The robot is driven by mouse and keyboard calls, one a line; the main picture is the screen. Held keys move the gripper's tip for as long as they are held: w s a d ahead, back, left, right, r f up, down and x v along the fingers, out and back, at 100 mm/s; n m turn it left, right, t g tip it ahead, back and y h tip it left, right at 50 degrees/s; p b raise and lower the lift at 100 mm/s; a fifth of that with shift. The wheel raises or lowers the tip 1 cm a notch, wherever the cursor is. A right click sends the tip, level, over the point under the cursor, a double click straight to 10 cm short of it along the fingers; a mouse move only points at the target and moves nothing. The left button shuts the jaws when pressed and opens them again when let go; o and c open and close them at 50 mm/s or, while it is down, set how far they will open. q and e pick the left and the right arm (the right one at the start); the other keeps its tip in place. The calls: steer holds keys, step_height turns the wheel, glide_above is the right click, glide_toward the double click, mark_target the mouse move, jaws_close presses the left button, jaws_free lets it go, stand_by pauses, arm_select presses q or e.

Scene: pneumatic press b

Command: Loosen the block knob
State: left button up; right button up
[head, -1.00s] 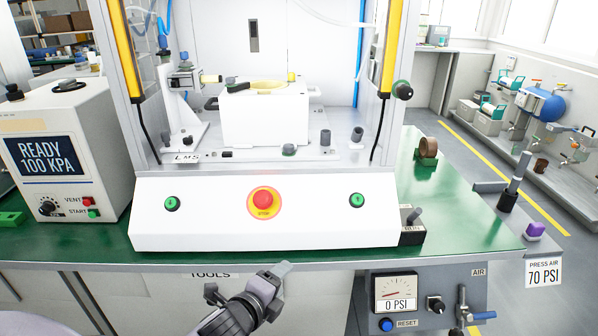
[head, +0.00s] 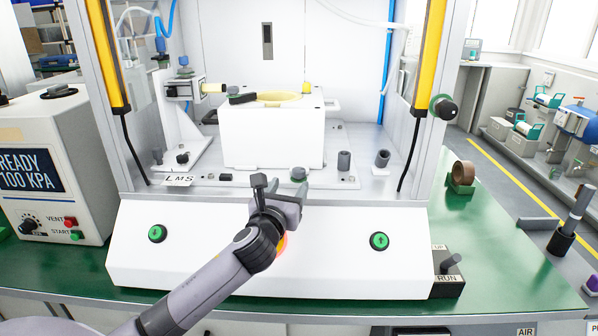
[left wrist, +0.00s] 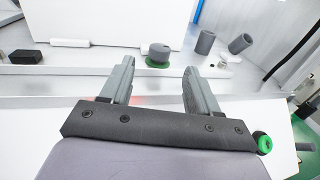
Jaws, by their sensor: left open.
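A small round grey knob with a green base (head: 298,174) sits on the press plate, in front of the white block (head: 265,138). I take it for the block knob. In the left wrist view the knob (left wrist: 158,53) stands beyond the fingertips, between their lines. My left gripper (head: 279,187) is open and empty, in front of the plate and above the sloped white panel; it also shows in the left wrist view (left wrist: 158,72). It looks apart from the knob. My right gripper is not in view.
The sloped panel carries green buttons (head: 379,241); my arm mostly covers the middle red one. Yellow-fronted uprights (head: 430,55) flank the press opening. A white READY 100 KPA box (head: 55,170) stands left.

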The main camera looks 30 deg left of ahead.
mark_target(301, 174)
arm_select(q)
steer(key=shift+x, duration=3.3)
steer(key=c, duration=1.1)
steer(key=shift+o, duration=0.2)
steer(key=shift+d+y, duration=0.1)
steer(key=shift+y, duration=0.2)
steer(key=n+g+y, duration=0.1)
steer(key=y, duration=0.1)
steer(key=n+g+y, duration=0.1)
steer(key=n+y, duration=0.1)
steer(key=shift+w+d+b, duration=0.25)
steer(key=shift+d+b, duration=0.1)
steer(key=shift+w+d+f+n+g+y+b, duration=0.1)
steer(key=shift+d+n+g+y+b, duration=0.05)
steer(key=shift+n+g+y, duration=1.05)
steer(key=shift+w+d+n+g+y+b, duration=0.1)
steer(key=shift+w+n+g+y+b, duration=0.05)
steer(key=shift+n+g+y, duration=1.05)
steer(key=shift+g, duration=0.3)
steer(key=o, duration=1.1)
steer(key=shift+c, duration=0.2)
